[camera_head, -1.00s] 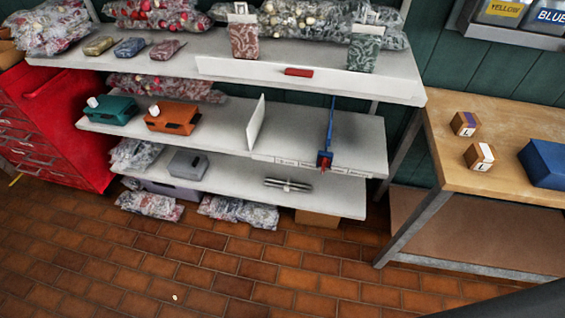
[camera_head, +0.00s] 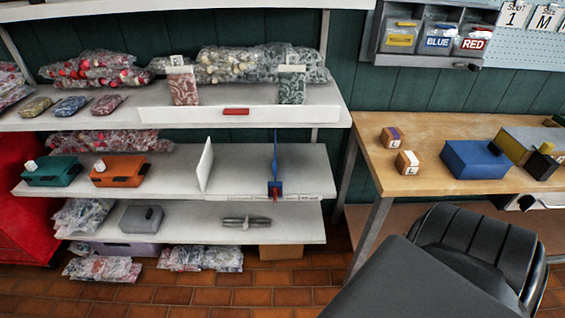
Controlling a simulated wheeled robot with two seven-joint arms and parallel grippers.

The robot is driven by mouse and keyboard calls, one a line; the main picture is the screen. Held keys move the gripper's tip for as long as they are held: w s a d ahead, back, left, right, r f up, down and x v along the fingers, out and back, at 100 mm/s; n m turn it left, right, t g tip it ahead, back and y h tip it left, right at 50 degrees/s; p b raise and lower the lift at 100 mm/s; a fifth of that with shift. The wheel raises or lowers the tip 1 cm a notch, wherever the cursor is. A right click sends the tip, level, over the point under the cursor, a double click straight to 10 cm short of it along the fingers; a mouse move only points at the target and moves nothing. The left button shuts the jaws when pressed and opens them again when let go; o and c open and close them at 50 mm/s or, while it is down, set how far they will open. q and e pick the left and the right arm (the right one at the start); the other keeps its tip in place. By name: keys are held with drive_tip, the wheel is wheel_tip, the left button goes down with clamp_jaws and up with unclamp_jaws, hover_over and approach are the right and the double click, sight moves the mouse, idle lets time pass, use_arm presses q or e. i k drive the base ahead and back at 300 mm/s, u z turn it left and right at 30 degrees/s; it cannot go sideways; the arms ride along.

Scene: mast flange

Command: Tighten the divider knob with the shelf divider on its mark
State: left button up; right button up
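A thin blue upright divider (camera_head: 275,160) stands on the middle shelf (camera_head: 240,181) near its right end. A small red knob (camera_head: 275,191) sits low at its front, by the shelf's front edge. A label strip (camera_head: 243,197) runs along that edge; its marks are too small to read, so I cannot tell whether the divider is on one. A white upright panel (camera_head: 205,165) stands apart, to the left of the blue divider.
Teal (camera_head: 53,171) and orange (camera_head: 119,173) boxes stand on the shelf's left. A grey rod-like part (camera_head: 247,222) lies on the lower shelf. A wooden table (camera_head: 415,130) with a blue box (camera_head: 474,159) stands right. A dark form blocks the lower right. Brick floor shows in front.

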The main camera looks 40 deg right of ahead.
sight(275, 195)
drive_tip(key=k, duration=0.8)
drive_tip(key=z, duration=2.05)
drive_tip(key=i, duration=0.5)
